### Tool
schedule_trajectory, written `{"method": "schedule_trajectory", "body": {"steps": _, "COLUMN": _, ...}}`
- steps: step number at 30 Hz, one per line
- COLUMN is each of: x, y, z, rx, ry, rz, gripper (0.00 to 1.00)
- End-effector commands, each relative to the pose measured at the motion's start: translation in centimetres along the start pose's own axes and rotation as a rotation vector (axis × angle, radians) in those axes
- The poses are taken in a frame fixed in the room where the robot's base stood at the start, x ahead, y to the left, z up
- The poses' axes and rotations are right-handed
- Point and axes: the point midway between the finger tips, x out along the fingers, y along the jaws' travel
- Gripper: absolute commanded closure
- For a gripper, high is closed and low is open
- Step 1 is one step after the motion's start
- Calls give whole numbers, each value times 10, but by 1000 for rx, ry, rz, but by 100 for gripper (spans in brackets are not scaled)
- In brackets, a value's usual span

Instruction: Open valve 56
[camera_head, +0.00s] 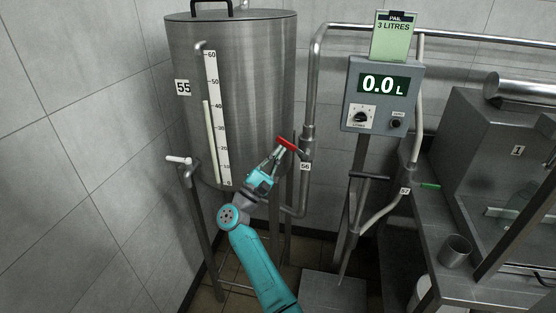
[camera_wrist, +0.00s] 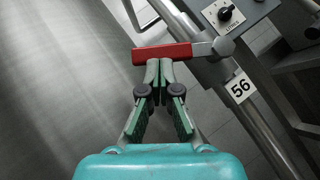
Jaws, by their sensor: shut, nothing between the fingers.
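The valve has a red lever handle (camera_head: 288,145) on a pipe right of the steel tank, with the tag 56 (camera_head: 305,167) just below it. In the wrist view the red lever (camera_wrist: 162,53) lies across the picture, its grey pivot at the right, beside the tag 56 (camera_wrist: 240,88). My gripper (camera_head: 279,153) is shut and empty. In the wrist view its fingertips (camera_wrist: 158,66) are together right at the near side of the lever; whether they touch it I cannot tell.
The steel tank (camera_head: 262,75), marked 55, has a level gauge and a white-handled valve (camera_head: 179,160) at left. A meter box (camera_head: 383,96) reading 0.0 L stands right of the pipe. A green-handled valve (camera_head: 430,185) and a steel cup (camera_head: 455,250) are further right.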

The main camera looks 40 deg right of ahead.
Motion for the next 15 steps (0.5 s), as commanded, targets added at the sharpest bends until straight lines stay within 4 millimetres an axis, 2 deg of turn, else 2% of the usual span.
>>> {"method": "schedule_trajectory", "body": {"steps": 15, "x": 28, "y": 11, "z": 28, "rx": 350, "ry": -2, "rz": -348, "gripper": 100}}
